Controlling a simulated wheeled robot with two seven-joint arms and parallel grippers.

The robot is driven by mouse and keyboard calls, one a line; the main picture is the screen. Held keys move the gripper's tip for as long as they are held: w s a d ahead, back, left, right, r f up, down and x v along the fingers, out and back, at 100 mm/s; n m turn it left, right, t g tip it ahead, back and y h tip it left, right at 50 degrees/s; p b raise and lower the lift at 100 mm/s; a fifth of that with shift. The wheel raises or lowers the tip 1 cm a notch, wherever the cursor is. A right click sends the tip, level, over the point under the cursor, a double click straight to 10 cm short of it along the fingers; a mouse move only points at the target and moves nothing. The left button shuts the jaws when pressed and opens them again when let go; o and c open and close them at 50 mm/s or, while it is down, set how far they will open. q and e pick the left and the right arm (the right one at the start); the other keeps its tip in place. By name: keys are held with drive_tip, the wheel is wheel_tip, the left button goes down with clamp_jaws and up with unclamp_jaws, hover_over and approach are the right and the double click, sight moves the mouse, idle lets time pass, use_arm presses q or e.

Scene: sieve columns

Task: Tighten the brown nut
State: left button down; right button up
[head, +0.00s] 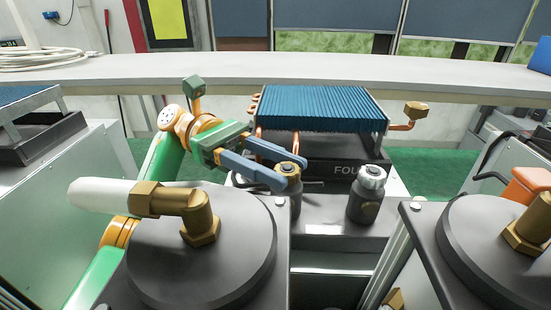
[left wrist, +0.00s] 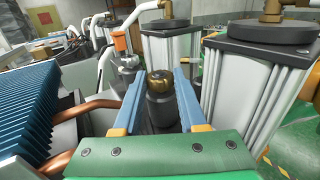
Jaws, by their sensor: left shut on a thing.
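The brown nut (head: 288,170) tops a dark cylindrical fitting beside the black box with white lettering. It also shows in the left wrist view as a brass-brown cap (left wrist: 160,79) on an upright dark cylinder (left wrist: 162,110). My left gripper (head: 290,174) reaches in from the left, with its two blue fingers on either side of the nut. The left wrist view shows the fingers (left wrist: 160,92) flanking the nut and the fitting's top, closed on it. The exact contact is partly hidden. My right gripper is in neither view.
A second fitting with a silver nut (head: 371,173) stands to the right. A blue finned cooler (head: 320,108) with copper pipes is behind. A large column lid (head: 250,245) with a brass elbow (head: 200,218) is in front; another lid (head: 480,240) is at right.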

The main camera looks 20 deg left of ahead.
use_arm(q)
drive_tip(key=shift+c, duration=2.3)
unclamp_jaws()
drive_tip(key=shift+r, duration=0.1)
drive_tip(key=shift+r, duration=0.35)
drive_tip(key=s+d+r+b, duration=0.4)
drive_tip(key=s+r+b, duration=0.3)
drive_tip(key=s+r, duration=0.5)
drive_tip(key=shift+s, duration=0.7)
drive_tip(key=shift+r, duration=0.1)
